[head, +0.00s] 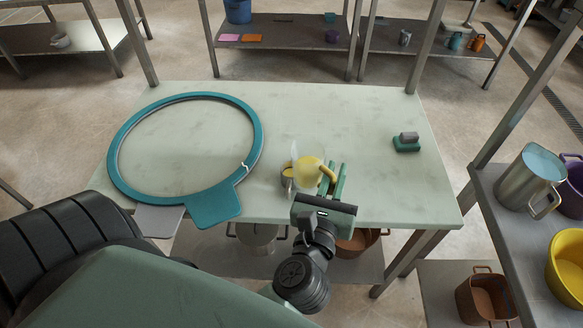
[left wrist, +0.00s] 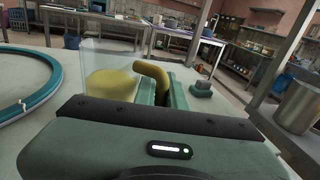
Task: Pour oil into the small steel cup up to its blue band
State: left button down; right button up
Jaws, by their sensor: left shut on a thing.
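A clear jug (head: 308,152) with yellow oil (head: 308,173) in it and a mustard-yellow handle (head: 328,173) is above the near middle of the table. My left gripper (head: 335,177) is shut on its handle. In the left wrist view the jug (left wrist: 112,58) shows with oil (left wrist: 112,86) low in it. The small steel cup (head: 287,178) is just left of the jug and partly hidden by it. I cannot make out its blue band, its fill level or any oil stream. My right gripper is not in view.
A large teal ring (head: 115,155) with a tab lies on the left of the pale table (head: 350,110). A small green and grey block (head: 407,143) is at the right. The table's back and right middle are clear. A side shelf at the right holds a steel jug (head: 530,178) and pots.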

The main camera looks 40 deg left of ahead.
pick_arm(q)
jog(key=shift+a+f+m+b, duration=0.1)
jog(key=shift+f+m+b, duration=0.25)
jog(key=shift+m, duration=0.05)
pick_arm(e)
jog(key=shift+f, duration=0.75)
pick_arm(q)
jog(key=shift+r, duration=0.15)
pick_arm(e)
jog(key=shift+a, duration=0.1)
pick_arm(q)
jog(key=shift+s+r, duration=0.15)
jog(key=s+r+p, duration=0.1)
jog(key=s, duration=0.1)
jog(key=s+d+r, duration=0.1)
jog(key=s+r, duration=0.1)
jog(key=shift+s+r+p, duration=0.25)
jog(key=shift+r+p, duration=0.05)
jog(key=shift+p, duration=0.1)
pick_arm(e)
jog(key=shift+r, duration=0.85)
